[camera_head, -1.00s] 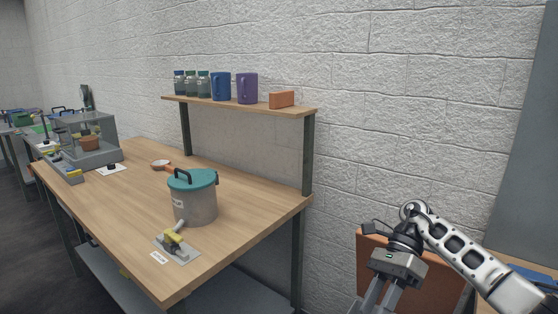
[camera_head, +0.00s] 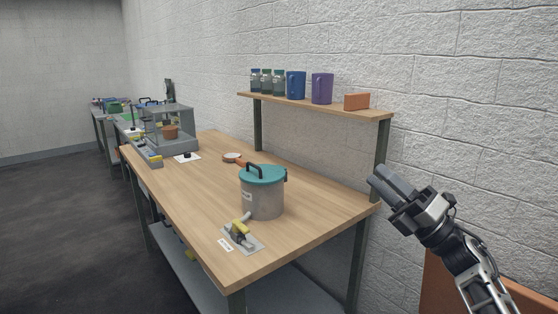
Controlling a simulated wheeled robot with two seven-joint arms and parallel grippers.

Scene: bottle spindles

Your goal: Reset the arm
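My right gripper (camera_head: 384,184) is raised at the right, in front of the block wall and near the right end of the workbench. Its fingers point up and left, and nothing shows between them. The two fingers look close together, but I cannot tell whether they are fully shut. My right arm (camera_head: 462,255) comes in from the lower right. My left gripper and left arm are out of view.
A shelf (camera_head: 310,104) bears bottles, a blue mug (camera_head: 296,85), a purple mug (camera_head: 322,88) and an orange block (camera_head: 357,101). Dark floor (camera_head: 70,200) is open at left.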

